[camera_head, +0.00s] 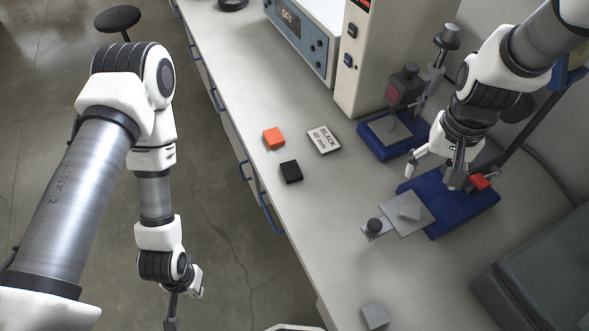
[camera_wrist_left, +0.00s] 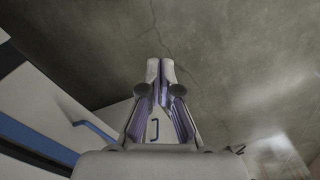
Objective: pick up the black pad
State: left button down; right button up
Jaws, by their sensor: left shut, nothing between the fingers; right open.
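The black pad (camera_head: 291,171) is a small dark block lying flat on the bench near its left edge. No gripper touches it. My right gripper (camera_head: 432,176) is open, over the blue-based stand at the right, well to the right of the pad. My left gripper (camera_head: 186,310) hangs off the bench above the floor, lower left of the pad. In the left wrist view its fingers (camera_wrist_left: 160,72) are shut together with nothing between them, and the floor and drawer fronts lie beyond.
An orange block (camera_head: 273,138) and a label plate reading BLACK 40 mm (camera_head: 323,140) lie beside the pad. A blue-based stand (camera_head: 470,207) with a grey plate (camera_head: 406,214) stands at the right. A grey block (camera_head: 375,315) lies near the front. The middle bench is clear.

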aim_at(292, 172)
jog(key=k+j, duration=0.15)
jog(key=j, duration=0.2)
jog(key=k+j, duration=0.15)
jog(key=j, duration=0.25)
jog(key=k+j, duration=0.15)
jog(key=j, duration=0.2)
